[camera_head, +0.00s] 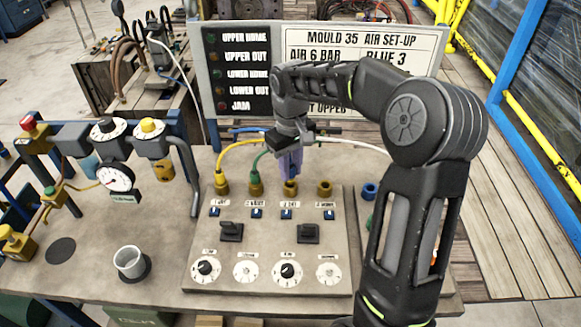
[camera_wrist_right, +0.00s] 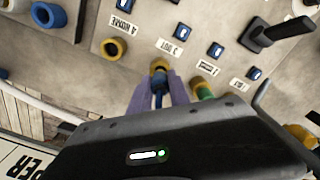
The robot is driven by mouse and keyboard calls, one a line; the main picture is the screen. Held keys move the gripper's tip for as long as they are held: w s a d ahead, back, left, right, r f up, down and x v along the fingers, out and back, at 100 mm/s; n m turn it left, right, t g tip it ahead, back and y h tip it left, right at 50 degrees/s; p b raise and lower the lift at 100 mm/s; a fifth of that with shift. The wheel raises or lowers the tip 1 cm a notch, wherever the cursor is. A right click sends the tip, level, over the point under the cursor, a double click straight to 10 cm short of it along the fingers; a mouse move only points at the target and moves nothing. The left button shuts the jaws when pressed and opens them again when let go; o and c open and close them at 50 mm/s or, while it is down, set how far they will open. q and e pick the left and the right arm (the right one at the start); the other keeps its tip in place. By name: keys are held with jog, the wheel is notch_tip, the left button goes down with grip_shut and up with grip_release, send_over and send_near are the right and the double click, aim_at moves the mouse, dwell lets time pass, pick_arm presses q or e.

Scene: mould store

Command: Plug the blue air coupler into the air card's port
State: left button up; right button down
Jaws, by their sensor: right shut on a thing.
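The blue air coupler (camera_wrist_right: 159,88) is between the purple fingers of my right gripper (camera_wrist_right: 161,98), which is shut on it. In the head view my right gripper (camera_head: 290,168) points down over the third port (camera_head: 291,188) from the left. In the right wrist view the coupler's end is at the mouth of that brass port (camera_wrist_right: 159,66); I cannot tell whether it is seated. The air card (camera_head: 365,40) stands behind the panel and reads "MOULD 35 AIR SET-UP", "AIR 6 BAR" and "BLUE 3"; my right arm hides part of it. My left gripper is out of view.
A yellow-hosed coupler (camera_head: 221,182) and a green coupler (camera_head: 255,180) sit in the two left ports. The fourth port (camera_head: 325,187) is empty. A blue ring-shaped fitting (camera_head: 370,190) is right of the panel. Switches and dials lie in front; a metal cup (camera_head: 130,260) stands left.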

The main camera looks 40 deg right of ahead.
jog(key=shift+f, duration=0.25)
dwell(0.4)
jog(key=shift+f+b, duration=0.3)
jog(key=shift+b, duration=0.05)
jog(key=shift+f+b, duration=0.35)
jog(key=shift+f, duration=0.25)
dwell(1.4)
jog(key=c, duration=1.1)
grip_release()
jog(key=shift+c, duration=0.2)
jog(key=shift+o, duration=0.5)
jog(key=o, duration=0.3)
jog(key=shift+r, duration=0.15)
jog(key=shift+r+p, duration=2.9)
jog(key=shift+r, duration=0.75)
